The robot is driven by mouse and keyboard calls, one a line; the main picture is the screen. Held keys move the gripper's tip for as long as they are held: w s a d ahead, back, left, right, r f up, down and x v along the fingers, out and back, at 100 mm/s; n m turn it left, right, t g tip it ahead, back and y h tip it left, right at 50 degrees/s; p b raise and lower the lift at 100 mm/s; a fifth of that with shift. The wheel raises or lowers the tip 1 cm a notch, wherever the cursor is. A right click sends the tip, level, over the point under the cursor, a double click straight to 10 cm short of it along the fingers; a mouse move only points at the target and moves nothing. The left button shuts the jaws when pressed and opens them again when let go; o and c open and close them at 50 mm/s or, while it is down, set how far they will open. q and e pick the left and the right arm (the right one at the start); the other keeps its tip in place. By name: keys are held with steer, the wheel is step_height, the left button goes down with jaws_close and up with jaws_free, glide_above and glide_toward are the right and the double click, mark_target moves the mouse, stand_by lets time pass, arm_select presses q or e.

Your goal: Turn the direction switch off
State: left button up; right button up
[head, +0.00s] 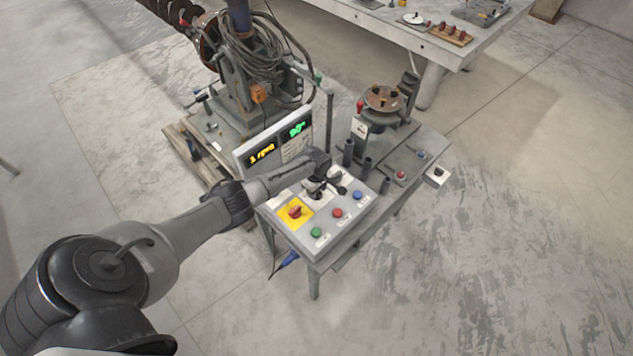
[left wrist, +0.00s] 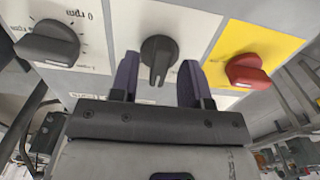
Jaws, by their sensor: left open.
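A black rotary knob (left wrist: 158,58), seemingly the direction switch, sits on a white panel field in the left wrist view. Its pointer ridge points down in that picture; its label cannot be read. My left gripper (left wrist: 160,84) is open, with one finger on each side of this knob and gaps showing between. In the head view my left gripper (head: 320,184) is over the middle of the control panel (head: 318,240) and hides part of the knobs there. My right gripper is in neither view.
A red switch on yellow (head: 295,211) is close beside my gripper. A black rpm knob (left wrist: 48,42) is on the other side. Green (head: 316,232), red (head: 337,213) and blue (head: 358,195) buttons line the panel front. A lit display (head: 275,145) stands behind.

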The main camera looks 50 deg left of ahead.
arm_select(q)
step_height(320, 180, up, 14)
steer(key=p, duration=0.1)
steer(key=shift+f+p, duration=0.25)
steer(key=shift+p, duration=0.1)
stand_by(0.6)
steer(key=w+d+r+m+t+y, duration=0.2)
steer(key=r+m, duration=0.3)
steer(key=m, duration=0.4)
steer(key=w+d+r+m+t+y, duration=0.1)
steer(key=w+d+r+m+t, duration=0.15)
steer(key=r+m, duration=0.45)
steer(key=s+d+r+m+t+p, duration=0.2)
steer(key=s+d+r+m+t, duration=0.2)
steer(key=d+r+m, duration=0.45)
steer(key=s+d+f+n+h+p, duration=0.1)
steer(key=s+d+n+h+p, duration=0.15)
steer(key=s+d, duration=0.85)
steer(key=s+d+f+g+p, duration=0.1)
steer(key=s+f+g+p, duration=0.1)
steer(key=s, duration=0.7)
steer(key=s+f+g+p, duration=0.2)
steer(key=s+f, duration=0.3)
steer(key=s, duration=0.5)
steer(key=shift+d+f+n+g+h, duration=0.25)
steer(key=shift+d+n+g+h, duration=0.1)
steer(key=shift+g, duration=0.1)
